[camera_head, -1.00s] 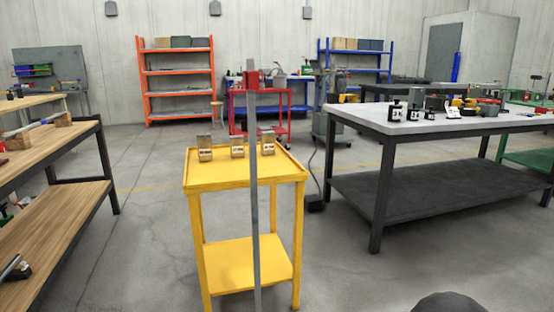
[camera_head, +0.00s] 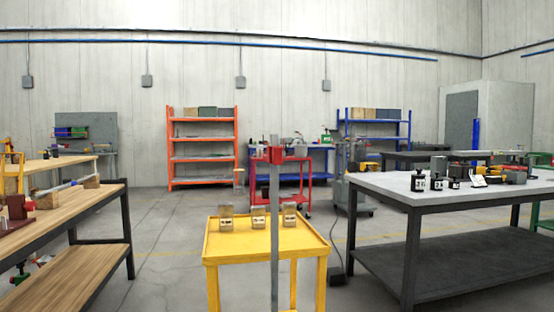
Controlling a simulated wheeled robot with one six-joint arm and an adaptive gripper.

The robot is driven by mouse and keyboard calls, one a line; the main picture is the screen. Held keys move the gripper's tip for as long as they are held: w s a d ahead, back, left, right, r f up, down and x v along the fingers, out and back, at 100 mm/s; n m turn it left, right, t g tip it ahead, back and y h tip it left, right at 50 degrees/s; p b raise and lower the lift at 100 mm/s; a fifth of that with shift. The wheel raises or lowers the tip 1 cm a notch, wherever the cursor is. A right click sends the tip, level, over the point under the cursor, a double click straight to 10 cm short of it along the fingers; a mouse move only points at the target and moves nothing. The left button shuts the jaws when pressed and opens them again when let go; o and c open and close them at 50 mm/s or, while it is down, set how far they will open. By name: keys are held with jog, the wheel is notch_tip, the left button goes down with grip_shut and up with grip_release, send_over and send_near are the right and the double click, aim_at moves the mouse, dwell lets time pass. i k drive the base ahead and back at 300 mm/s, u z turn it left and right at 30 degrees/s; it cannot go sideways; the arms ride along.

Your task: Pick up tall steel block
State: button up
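Three small steel-coloured blocks with pale labels stand in a row on the yellow table (camera_head: 215,247): a left block (camera_head: 226,218), a middle block (camera_head: 258,218) and a right block (camera_head: 289,216). They look close in height, and I cannot tell from here which is the tall steel block. The labels are too small to read. All three stand apart from each other. My gripper is not in view.
A thin grey upright post (camera_head: 274,240) with a red top stands before the yellow table. A grey-topped workbench (camera_head: 385,184) with black jacks stands right, a wooden bench (camera_head: 85,215) left. Open floor (camera_head: 165,262) lies between the wooden bench and yellow table.

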aim_at(289, 209)
jog(key=u, duration=0.35)
jog(key=k, duration=0.5)
jog(key=u, duration=0.95)
jog(key=i, duration=1.2)
jog(key=z, duration=1.05)
jog(key=i, duration=0.9)
jog(key=z, duration=0.85)
